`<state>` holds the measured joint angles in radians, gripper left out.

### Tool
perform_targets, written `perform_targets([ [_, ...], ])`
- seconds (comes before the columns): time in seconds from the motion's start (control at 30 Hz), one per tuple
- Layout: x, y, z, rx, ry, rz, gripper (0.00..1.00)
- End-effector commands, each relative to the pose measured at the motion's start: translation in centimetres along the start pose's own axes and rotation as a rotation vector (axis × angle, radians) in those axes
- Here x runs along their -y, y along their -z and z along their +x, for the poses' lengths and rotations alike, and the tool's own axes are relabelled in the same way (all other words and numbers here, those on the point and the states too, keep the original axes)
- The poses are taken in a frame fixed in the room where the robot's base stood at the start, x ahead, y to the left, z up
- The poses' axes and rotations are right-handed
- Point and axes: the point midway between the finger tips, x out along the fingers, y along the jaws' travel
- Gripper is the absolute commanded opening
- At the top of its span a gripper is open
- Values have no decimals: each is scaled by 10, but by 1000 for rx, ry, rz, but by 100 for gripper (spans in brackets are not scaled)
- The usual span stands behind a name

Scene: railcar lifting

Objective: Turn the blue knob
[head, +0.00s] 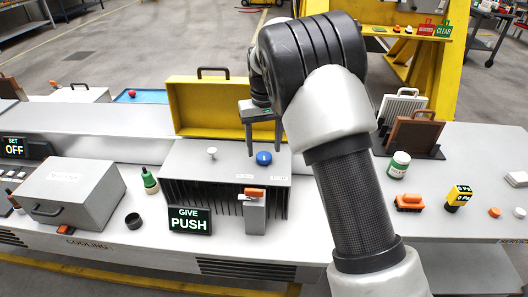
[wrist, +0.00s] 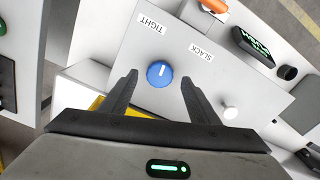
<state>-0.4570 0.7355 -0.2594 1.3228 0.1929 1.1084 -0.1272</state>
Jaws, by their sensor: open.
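The blue knob (head: 264,158) is round with a white pointer line and sits on top of a grey box (head: 185,172) with a slatted front. In the wrist view the knob (wrist: 159,74) lies between the fingertips, with the labels "TIGHT" and "SLACK" on the panel (wrist: 120,60) near it. My gripper (head: 264,151) is open, its two fingers pointing down over the knob. In the wrist view my gripper (wrist: 158,78) shows a finger on each side of the knob, with a gap on both sides. I cannot tell the exact height of the fingertips above the panel.
A white knob (head: 211,153) stands left of the blue one. An orange-topped lever (head: 254,193) and a "GIVE PUSH" sign (head: 190,220) are in front of the box. A yellow open case (head: 205,105) stands behind.

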Motion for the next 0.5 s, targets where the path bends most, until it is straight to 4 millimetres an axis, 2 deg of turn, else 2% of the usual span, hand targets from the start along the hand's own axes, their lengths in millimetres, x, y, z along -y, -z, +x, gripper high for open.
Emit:
perform_targets([
  [0.1, 0, 0, 16, 2, 1, 0, 55],
  [0.2, 0, 0, 22, 0, 0, 1, 55],
  [0.5, 0, 0, 26, -1, 0, 1, 55],
])
